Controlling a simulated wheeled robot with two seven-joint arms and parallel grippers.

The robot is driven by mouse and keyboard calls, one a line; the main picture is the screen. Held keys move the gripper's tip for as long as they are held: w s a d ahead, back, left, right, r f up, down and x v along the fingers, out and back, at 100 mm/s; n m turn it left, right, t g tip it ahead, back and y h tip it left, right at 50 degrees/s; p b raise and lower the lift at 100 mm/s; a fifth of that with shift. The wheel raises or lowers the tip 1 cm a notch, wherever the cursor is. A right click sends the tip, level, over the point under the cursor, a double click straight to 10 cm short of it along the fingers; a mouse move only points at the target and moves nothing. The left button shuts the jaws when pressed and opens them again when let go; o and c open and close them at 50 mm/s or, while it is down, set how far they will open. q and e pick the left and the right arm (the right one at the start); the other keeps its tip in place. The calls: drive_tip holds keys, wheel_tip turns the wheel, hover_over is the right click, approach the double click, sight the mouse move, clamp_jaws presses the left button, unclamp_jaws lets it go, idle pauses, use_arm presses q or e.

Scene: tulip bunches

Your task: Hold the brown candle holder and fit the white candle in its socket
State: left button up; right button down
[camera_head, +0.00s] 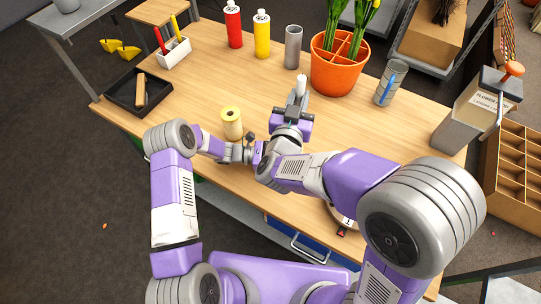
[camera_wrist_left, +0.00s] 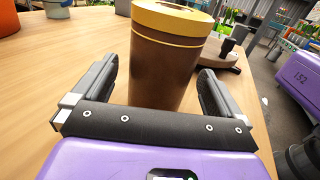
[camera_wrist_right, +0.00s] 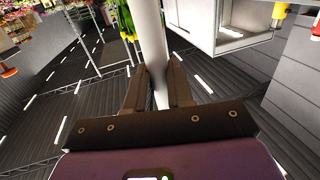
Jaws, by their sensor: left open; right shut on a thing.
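The white candle (camera_head: 300,84) stands up from my right gripper (camera_head: 299,102), which is shut on it, above the table in the head view. In the right wrist view the candle (camera_wrist_right: 151,42) runs between the closed fingers (camera_wrist_right: 155,85). The brown candle holder (camera_wrist_left: 163,65), with a yellow rim, stands upright on the table in the left wrist view. My left gripper (camera_wrist_left: 160,82) is open, with a finger on either side of the holder. I cannot tell whether they touch it.

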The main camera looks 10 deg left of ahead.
use_arm(q)
drive_tip(key=shift+d, duration=1.05)
drive_tip(key=c, duration=1.2)
